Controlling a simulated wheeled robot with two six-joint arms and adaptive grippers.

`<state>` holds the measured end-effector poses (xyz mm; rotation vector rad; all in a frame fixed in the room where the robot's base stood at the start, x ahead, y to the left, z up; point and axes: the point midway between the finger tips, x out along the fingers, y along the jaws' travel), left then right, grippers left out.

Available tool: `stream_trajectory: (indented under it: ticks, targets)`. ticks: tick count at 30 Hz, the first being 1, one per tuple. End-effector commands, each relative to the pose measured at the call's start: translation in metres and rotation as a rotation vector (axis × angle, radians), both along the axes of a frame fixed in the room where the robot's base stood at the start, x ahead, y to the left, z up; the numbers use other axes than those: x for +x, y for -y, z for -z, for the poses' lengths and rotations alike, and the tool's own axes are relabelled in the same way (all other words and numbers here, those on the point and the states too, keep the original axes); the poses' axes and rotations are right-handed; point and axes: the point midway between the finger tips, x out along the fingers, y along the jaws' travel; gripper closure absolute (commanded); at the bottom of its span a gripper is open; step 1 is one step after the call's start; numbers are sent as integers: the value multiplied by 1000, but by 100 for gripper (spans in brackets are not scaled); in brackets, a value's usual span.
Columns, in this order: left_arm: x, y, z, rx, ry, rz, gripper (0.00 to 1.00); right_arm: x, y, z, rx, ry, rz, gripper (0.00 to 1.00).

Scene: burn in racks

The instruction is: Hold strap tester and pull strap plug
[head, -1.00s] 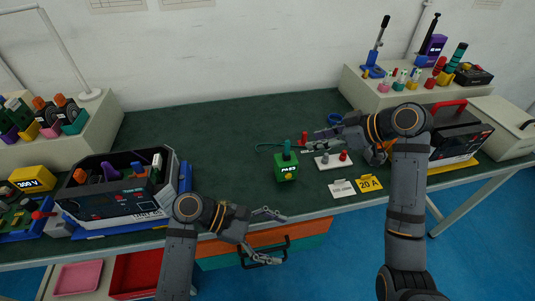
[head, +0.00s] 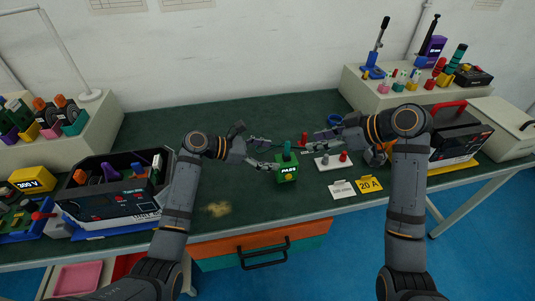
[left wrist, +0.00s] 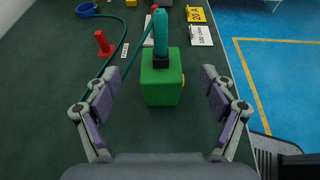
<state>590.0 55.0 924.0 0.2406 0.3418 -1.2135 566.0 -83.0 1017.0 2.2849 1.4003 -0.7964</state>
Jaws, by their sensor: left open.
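The strap tester, a green box marked PASS (head: 287,174), stands upright on the dark green bench mat. A teal strap plug (head: 287,150) stands in its top with a teal cord behind. In the left wrist view the box (left wrist: 161,86) and plug (left wrist: 160,35) are straight ahead, between the fingers' lines. My left gripper (head: 268,153) is open and empty, just left of the box. In the left wrist view its fingers (left wrist: 162,103) are spread on both sides, apart from the box. My right gripper (head: 318,142) is right of the plug; its finger gap is unclear.
A red post (head: 304,139) stands behind the tester. A white plate (head: 333,161) with a red and a grey knob is to its right. Flat cards, one yellow 20 A (head: 369,184), lie front right. A tool-filled case (head: 115,205) stands left. A blurry yellowish patch (head: 217,209) shows near the front edge.

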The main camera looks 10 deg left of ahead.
Motion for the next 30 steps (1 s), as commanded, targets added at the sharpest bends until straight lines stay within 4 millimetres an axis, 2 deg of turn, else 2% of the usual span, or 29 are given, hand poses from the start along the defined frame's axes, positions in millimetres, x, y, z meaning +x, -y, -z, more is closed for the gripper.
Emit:
stream_trajectory:
  ticks: [9,15,19,27,30]
  targets:
    - [17,52,22,-4,-1,3,17,0,0,0,0,0,0,62]
    - [26,79,34,-2,-1,1,17,0,0,0,0,0,0,62]
    - [29,87,38,0,0,2,17,0,0,0,0,0,0,62]
    - [30,88,39,1,1,2,17,0,0,0,0,0,0,62]
    - [30,88,39,1,1,2,29,0,0,0,0,0,0,62]
